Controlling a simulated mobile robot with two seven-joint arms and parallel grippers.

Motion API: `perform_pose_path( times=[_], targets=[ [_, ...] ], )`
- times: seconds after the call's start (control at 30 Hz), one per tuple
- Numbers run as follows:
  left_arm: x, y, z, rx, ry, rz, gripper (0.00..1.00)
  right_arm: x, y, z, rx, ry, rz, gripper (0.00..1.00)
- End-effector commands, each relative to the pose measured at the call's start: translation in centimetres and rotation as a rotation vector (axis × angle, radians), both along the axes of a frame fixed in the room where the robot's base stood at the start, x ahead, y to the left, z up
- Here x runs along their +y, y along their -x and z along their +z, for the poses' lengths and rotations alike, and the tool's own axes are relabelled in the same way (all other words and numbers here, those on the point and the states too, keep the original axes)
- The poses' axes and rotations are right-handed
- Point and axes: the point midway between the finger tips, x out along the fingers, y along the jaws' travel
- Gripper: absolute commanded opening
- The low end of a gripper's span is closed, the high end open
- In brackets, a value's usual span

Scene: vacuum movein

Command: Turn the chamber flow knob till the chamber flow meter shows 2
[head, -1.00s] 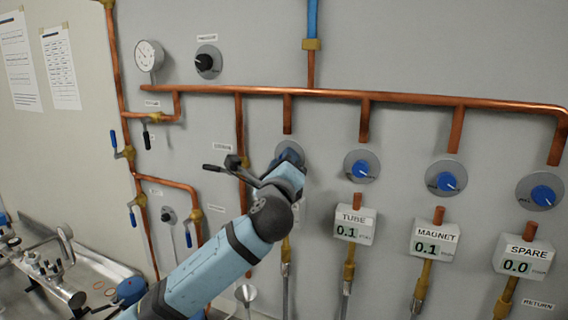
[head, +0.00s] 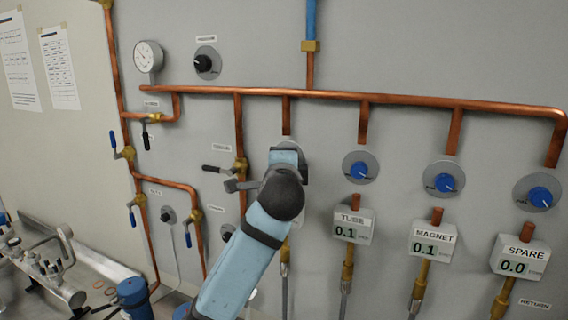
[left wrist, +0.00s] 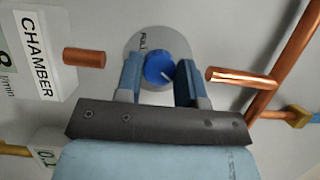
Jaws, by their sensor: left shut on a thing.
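The chamber flow knob (left wrist: 158,68) is a round blue knob with a white pointer mark on a grey dial plate. It shows in the left wrist view between the two fingers of my left gripper (left wrist: 160,78), which is shut on it. In the head view my left gripper (head: 285,158) covers this knob on the wall panel. The chamber flow meter (left wrist: 32,35) is at the left of the wrist view, sideways and cut off by the picture edge. Its reading cannot be made out fully. My arm hides it in the head view. My right gripper is not in view.
To the right are the tube knob (head: 360,169), magnet knob (head: 445,182) and spare knob (head: 540,197), with their meters below. Copper pipes (head: 400,98) run above. A black-handled valve (head: 220,170) sits close to the left of my gripper.

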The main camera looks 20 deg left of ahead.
Motion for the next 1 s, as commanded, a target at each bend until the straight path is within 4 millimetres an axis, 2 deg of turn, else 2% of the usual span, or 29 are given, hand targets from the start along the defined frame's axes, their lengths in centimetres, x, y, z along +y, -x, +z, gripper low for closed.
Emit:
perform_pose_path(
  times=[0.67,0.7,0.8,1.0],
  targets=[
    [-0.02,-0.01,-0.04,0.006,0.064,-0.001,0.12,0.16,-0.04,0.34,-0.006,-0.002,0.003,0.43],
    [-0.02,-0.01,-0.04,0.007,0.063,-0.001,0.40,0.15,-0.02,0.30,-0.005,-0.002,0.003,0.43],
    [-0.02,-0.01,-0.03,0.006,0.063,-0.001,0.61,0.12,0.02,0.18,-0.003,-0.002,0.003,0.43],
    [-0.01,0.00,0.00,0.006,0.063,0.000,0.61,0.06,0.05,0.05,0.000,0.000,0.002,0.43]
  ],
)
